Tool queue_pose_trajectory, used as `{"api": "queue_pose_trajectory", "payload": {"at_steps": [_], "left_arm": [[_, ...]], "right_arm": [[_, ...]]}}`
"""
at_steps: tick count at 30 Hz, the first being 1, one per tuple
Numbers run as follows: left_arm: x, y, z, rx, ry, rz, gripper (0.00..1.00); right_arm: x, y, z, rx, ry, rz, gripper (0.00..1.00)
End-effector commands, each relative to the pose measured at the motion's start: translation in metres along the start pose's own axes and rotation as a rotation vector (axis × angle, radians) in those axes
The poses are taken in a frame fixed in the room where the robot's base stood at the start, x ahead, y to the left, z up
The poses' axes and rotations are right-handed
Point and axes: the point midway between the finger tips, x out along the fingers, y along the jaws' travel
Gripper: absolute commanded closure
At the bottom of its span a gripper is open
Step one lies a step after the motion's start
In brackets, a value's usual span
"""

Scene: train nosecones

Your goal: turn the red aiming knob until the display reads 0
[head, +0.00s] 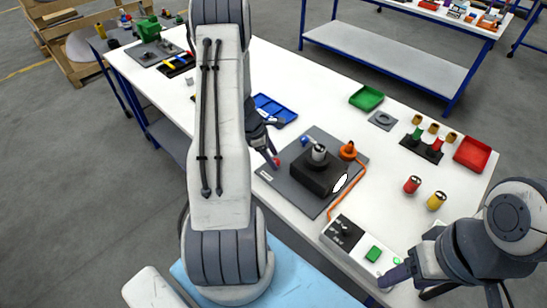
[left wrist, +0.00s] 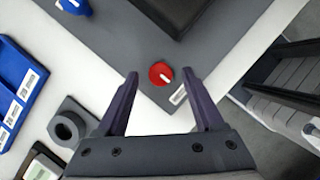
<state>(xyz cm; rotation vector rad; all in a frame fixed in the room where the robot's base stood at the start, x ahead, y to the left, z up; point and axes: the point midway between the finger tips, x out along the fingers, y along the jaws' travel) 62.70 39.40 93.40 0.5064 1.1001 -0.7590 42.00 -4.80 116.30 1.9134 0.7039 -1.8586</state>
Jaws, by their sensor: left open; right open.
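The red aiming knob (left wrist: 161,73) with a white pointer mark sits near a corner of the grey base plate (left wrist: 125,48). In the left wrist view it lies between and slightly beyond the fingertips of my open left gripper (left wrist: 160,76), touching neither. In the head view the knob (head: 277,162) shows just below my left gripper, partly beside its fingers. A dark-framed device with a pale screen (left wrist: 42,167) is cut off at the lower left of the left wrist view; I cannot read any number on it. My right gripper (head: 402,284) is open and empty at the lower right.
A blue knob (head: 306,141) and a black block (head: 318,175) stand on the same plate, with an orange part (head: 348,150) and cable. A blue tray (head: 275,109) lies behind. A control box (head: 358,243) is near my right gripper. A grey ring block (left wrist: 72,124) lies left.

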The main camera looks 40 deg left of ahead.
Motion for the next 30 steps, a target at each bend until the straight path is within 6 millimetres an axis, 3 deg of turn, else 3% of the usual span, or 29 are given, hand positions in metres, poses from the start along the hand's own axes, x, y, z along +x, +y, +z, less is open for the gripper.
{"api": "queue_pose_trajectory", "payload": {"at_steps": [4,12,14,18,30], "left_arm": [[0.01,-0.0005,0.0001,0.001,0.001,-0.001,0.31],[0.0111,-0.0001,-0.0002,0.001,0.001,0.0,0.31],[0.011,-0.0002,-0.0002,0.001,0.001,0.0,0.5],[0.0108,-0.0001,-0.0003,0.0,0.001,0.0,1.0],[0.0097,0.001,0.0001,0.058,0.0,-0.023,1.0]], "right_arm": [[-0.0008,-0.0001,0.0,0.0,0.0,0.0,0.38],[-0.0006,-0.0001,0.0,0.0,0.0,0.0,0.38],[-0.0006,-0.0001,-0.0001,0.0,0.0,0.0,0.38],[-0.0006,0.0,-0.0001,0.0,0.0,0.0,0.38],[-0.0042,-0.0003,-0.0002,0.0,0.0,0.0,0.38]]}}
